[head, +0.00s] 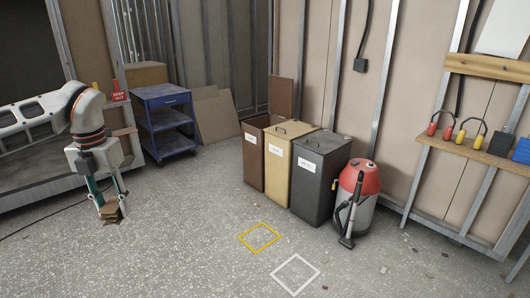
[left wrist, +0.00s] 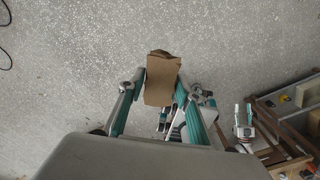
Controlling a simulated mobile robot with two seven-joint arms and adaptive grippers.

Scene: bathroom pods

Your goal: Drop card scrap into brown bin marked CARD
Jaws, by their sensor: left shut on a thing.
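My left gripper (head: 110,204) hangs fingers-down at the left of the head view, above the floor. It is shut on the brown card scrap (head: 112,215), which also shows between the fingertips in the left wrist view (left wrist: 160,82). The brown bin (head: 252,158) stands against the back wall, leftmost of three bins, with its lid (head: 281,97) raised. It has a white label (head: 251,138), too small to read. The gripper is well to the left of the bin, apart from it.
A tan bin (head: 279,178) and a dark grey bin (head: 312,185), both with closed lids, stand to the right of the brown bin. A red vacuum (head: 361,180) is beside them. A blue cart (head: 164,122) stands left of the bins. The floor between is clear.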

